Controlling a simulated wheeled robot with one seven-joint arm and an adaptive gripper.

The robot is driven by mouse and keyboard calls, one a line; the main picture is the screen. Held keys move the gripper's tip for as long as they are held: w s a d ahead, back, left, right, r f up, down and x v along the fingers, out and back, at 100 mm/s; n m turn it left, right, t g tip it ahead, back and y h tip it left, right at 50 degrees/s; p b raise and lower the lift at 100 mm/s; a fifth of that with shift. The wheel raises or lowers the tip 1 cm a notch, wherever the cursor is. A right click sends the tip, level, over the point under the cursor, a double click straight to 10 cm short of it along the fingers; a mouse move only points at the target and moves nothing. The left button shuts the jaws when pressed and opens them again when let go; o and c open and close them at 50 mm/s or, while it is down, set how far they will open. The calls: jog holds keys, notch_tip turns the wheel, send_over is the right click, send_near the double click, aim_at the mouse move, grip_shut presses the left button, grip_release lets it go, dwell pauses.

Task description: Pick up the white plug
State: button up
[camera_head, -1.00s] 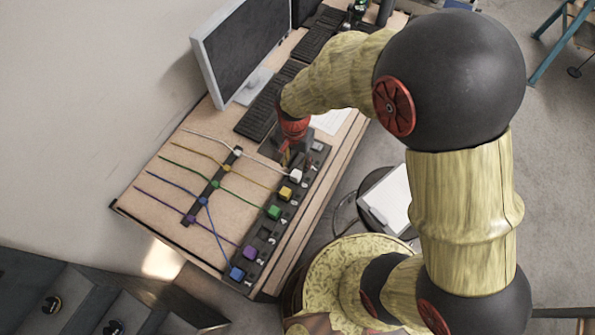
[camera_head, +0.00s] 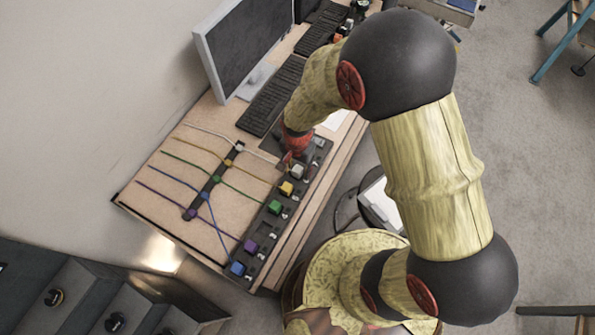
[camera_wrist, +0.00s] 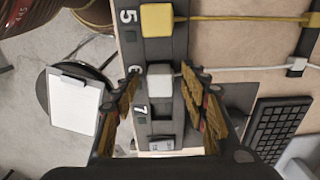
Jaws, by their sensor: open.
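The white plug (camera_wrist: 160,83) sits in the dark socket strip at the place marked 6, with its white cable running off to the right in the wrist view. In the head view the white plug (camera_head: 297,171) is near the upper end of the strip, just below my gripper (camera_head: 287,158). In the wrist view my gripper (camera_wrist: 160,110) is open, with one finger on each side of the plug and strip. The fingers appear apart from the plug; their exact height above it is hard to tell.
A yellow plug (camera_wrist: 157,20) is beside the white one at place 5. Green (camera_head: 275,207), purple (camera_head: 250,246) and blue (camera_head: 238,268) plugs follow along the strip (camera_head: 262,225). A keyboard (camera_wrist: 275,127) and a monitor (camera_head: 243,45) stand on the desk.

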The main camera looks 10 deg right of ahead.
jog(key=shift+c, duration=0.8)
grip_shut()
jog(key=shift+r, duration=0.1)
